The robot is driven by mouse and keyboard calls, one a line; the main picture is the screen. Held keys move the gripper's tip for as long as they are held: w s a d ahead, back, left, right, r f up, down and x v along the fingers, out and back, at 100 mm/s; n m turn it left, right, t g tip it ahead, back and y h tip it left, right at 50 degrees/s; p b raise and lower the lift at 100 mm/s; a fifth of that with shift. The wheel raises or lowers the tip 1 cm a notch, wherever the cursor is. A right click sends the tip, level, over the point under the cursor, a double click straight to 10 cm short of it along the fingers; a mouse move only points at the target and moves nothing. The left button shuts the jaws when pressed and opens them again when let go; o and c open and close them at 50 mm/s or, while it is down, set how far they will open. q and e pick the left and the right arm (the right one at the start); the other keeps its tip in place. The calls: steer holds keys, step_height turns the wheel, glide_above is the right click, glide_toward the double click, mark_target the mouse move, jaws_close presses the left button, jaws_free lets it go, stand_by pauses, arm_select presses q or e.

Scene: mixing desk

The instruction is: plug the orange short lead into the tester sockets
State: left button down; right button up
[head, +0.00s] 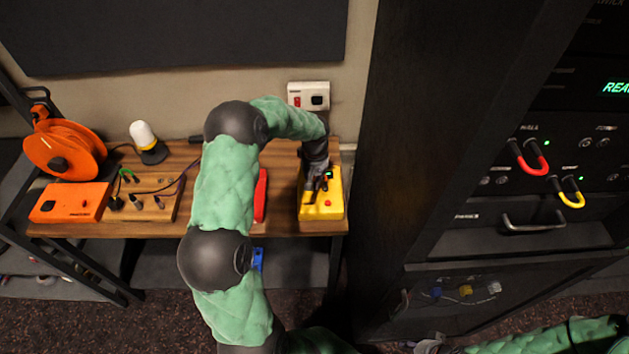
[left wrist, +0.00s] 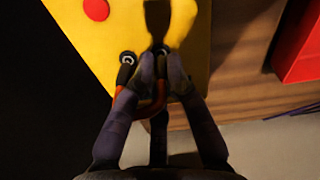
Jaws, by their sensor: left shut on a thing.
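The yellow tester (head: 335,204) stands on the right end of the wooden bench, with a red button and a small green light. My left gripper (head: 316,186) reaches down over it. In the left wrist view, its fingers (left wrist: 161,72) are shut on the orange short lead (left wrist: 150,106), whose curved body shows between and beside them. One ringed tester socket (left wrist: 127,57) shows left of the fingertips, close to a dark end of the lead. Another lies partly hidden near the fingertips. I cannot tell whether the plugs are seated. Only part of my right arm shows at lower right.
A red case (head: 260,195) lies left of the tester. An orange box (head: 70,203), an orange cable reel (head: 62,150) and a lamp (head: 147,142) stand further left. A dark rack (head: 440,235) with red (head: 528,160) and yellow (head: 569,195) leads rises on the right.

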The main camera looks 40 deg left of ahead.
arm_select(q)
steer(key=shift+f+b, duration=0.6)
steer(key=shift+f, duration=0.05)
stand_by(0.7)
steer(key=c, duration=1.2)
jaws_free()
step_height(320, 180, up, 12)
steer(key=shift+d+r, duration=0.1)
